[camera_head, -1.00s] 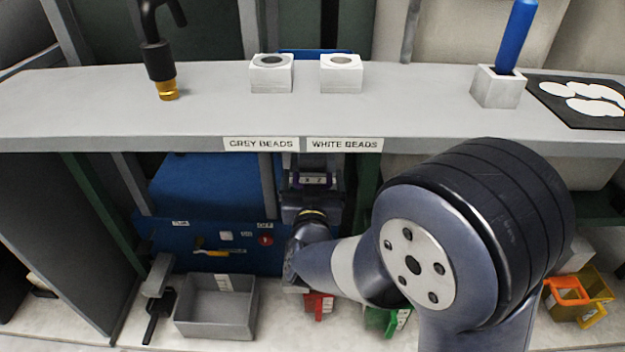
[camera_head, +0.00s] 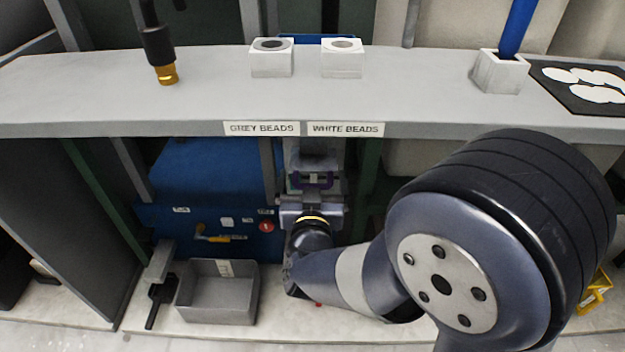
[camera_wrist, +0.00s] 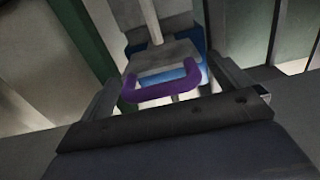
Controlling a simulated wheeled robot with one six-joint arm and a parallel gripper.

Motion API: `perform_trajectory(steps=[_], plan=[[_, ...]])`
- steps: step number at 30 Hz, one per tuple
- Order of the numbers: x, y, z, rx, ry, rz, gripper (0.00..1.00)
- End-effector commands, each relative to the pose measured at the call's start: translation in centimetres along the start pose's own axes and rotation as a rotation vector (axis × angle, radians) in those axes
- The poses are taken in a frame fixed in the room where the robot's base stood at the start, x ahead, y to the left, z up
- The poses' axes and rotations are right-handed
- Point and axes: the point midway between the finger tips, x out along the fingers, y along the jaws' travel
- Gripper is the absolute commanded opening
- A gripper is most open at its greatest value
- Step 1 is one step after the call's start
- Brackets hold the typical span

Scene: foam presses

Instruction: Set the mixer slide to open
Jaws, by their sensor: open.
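The mixer slide's purple U-shaped handle (camera_head: 313,181) shows below the shelf, under the gap between the two bead labels. In the wrist view the purple handle (camera_wrist: 165,87) is in front of a grey plate (camera_wrist: 163,57) with blue behind it. My gripper (camera_head: 314,195) is at the handle in the head view. In the wrist view the fingers of my gripper (camera_wrist: 170,92) are open, one on each side of the handle, with gaps showing. I cannot tell how far the slide is out along its travel.
A grey shelf (camera_head: 200,100) overhangs the handle, with two white bead holders on top. A blue machine (camera_head: 195,175) with a red button stands left of my gripper. A grey bin (camera_head: 218,318) is on the counter below. A green post stands close right of the handle.

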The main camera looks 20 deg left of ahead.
Motion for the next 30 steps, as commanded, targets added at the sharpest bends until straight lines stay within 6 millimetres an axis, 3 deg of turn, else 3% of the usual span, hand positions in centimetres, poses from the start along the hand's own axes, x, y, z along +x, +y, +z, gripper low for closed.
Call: perform_trajectory(steps=[5, 18, 30], plan=[[-1.4, -0.1, -0.1, -0.001, -0.002, -0.004, 0.97], [-9.0, -0.2, -0.1, -0.001, -0.001, -0.005, 0.97], [-10.9, 0.0, 0.0, 0.0, -0.001, -0.001, 0.97]])
